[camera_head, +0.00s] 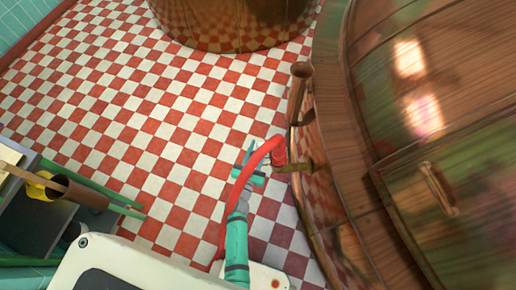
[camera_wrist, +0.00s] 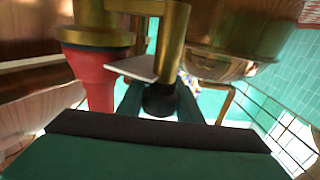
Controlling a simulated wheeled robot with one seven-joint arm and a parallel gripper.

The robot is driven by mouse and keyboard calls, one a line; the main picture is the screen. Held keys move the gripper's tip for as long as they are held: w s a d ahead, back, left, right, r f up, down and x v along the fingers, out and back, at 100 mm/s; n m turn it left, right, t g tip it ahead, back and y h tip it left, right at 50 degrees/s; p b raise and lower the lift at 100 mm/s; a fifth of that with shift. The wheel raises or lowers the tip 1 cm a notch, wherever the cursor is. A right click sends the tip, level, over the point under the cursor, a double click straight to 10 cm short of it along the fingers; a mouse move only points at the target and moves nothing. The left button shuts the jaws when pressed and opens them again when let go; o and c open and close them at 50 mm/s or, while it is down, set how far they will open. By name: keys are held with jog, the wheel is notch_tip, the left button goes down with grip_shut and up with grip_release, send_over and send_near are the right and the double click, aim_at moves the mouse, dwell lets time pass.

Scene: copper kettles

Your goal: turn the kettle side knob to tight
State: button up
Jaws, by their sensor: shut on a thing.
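The large copper kettle (camera_head: 335,130) fills the right side of the head view. A brass fitting (camera_head: 299,167) sticks out of its side toward my gripper. In the wrist view a brass cylinder (camera_wrist: 172,38), which looks like the side knob, stands at my fingers. My gripper (camera_head: 250,165) is teal and sits just left of the fitting. It is shut on the knob, though the contact itself is mostly hidden. A pale flat plate (camera_wrist: 140,68) lies beside the cylinder. The knob's angle cannot be read.
An upright copper pipe (camera_head: 298,92) stands behind the fitting. Another copper vessel (camera_head: 235,25) is at the back.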

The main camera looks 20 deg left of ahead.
jog(key=o, duration=1)
jog(key=shift+w+r, duration=0.1)
jog(key=shift+o, duration=0.2)
send_near(254, 161)
jog(key=w, duration=0.4)
jog(key=shift+w+a+r, duration=0.15)
jog(key=shift+w+a, duration=0.05)
jog(key=shift+w, duration=0.2)
jog(key=shift+d, duration=0.1)
jog(key=s+d+r+g, duration=0.1)
jog(key=s+d+r, duration=0.6)
jog(key=s+r, duration=0.3)
jog(key=s+d+r+g, duration=0.1)
jog(key=s+d+r, duration=0.6)
jog(key=s+r, duration=0.3)
jog(key=shift+s+d+r+g, duration=0.25)
jog(key=shift+d+r+g, duration=0.05)
jog(key=shift+r, duration=0.3)
